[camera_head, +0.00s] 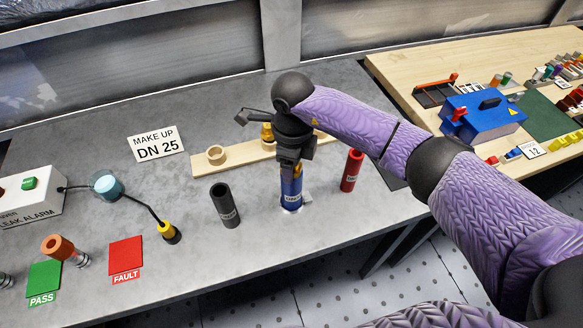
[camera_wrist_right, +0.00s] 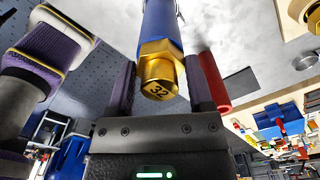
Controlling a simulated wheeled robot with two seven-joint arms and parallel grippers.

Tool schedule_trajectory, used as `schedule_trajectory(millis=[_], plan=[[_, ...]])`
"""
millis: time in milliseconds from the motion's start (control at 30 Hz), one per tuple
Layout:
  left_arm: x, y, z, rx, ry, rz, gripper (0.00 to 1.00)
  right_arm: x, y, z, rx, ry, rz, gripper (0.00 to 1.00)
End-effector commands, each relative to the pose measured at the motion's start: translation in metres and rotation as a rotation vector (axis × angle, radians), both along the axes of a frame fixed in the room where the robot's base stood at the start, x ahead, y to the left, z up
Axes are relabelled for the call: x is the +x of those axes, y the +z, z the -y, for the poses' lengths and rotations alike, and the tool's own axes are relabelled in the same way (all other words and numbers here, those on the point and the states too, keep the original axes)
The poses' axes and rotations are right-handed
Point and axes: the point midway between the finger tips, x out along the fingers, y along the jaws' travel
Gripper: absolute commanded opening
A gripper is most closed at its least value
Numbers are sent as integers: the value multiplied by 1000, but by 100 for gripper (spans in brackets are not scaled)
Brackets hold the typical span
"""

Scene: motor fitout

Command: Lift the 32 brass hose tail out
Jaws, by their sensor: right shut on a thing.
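The brass hose tail marked 32 (camera_wrist_right: 159,74) sits at the end of the blue hose piece (camera_wrist_right: 161,22); its hex collar is against the blue end. In the head view the blue hose piece (camera_head: 291,190) stands upright on the grey bench, with a bit of brass at its top. My right gripper (camera_head: 290,163) is directly above it, pointing down. In the right wrist view its fingers (camera_wrist_right: 160,88) lie on both sides of the brass tail, shut on it. How far the tail is inside the hose is hidden. My left gripper is not in view.
A black hose piece (camera_head: 225,205) stands to the left and a red one (camera_head: 351,170) to the right. Behind is a wooden holder (camera_head: 240,155) with rings and a brass part (camera_head: 267,132). Green PASS (camera_head: 44,280) and red FAULT (camera_head: 126,258) pads lie at the left.

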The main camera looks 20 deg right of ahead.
Motion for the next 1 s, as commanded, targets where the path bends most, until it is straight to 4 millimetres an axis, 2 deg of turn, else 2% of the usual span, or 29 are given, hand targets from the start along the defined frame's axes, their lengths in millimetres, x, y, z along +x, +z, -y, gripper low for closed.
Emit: schedule_trajectory(millis=[33, 100, 133, 367, 700, 833, 1000], plan=[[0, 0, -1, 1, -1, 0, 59, 0, 0, 0, 0, 0, 0, 17], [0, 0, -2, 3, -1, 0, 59, 0, 0, 0, 1, 0, 1, 3], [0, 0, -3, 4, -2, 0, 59, 0, 0, 0, 1, 0, 1, 0], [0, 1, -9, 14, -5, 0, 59, 1, 5, 0, 2, 0, 3, 0], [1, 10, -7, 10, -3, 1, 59, 1, 86, 0, 2, 1, 5, 0], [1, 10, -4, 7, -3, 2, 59, 0, 100, 0, 1, 0, 2, 0], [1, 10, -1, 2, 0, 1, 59, 0, 101, 0, 0, 0, 1, 0]])
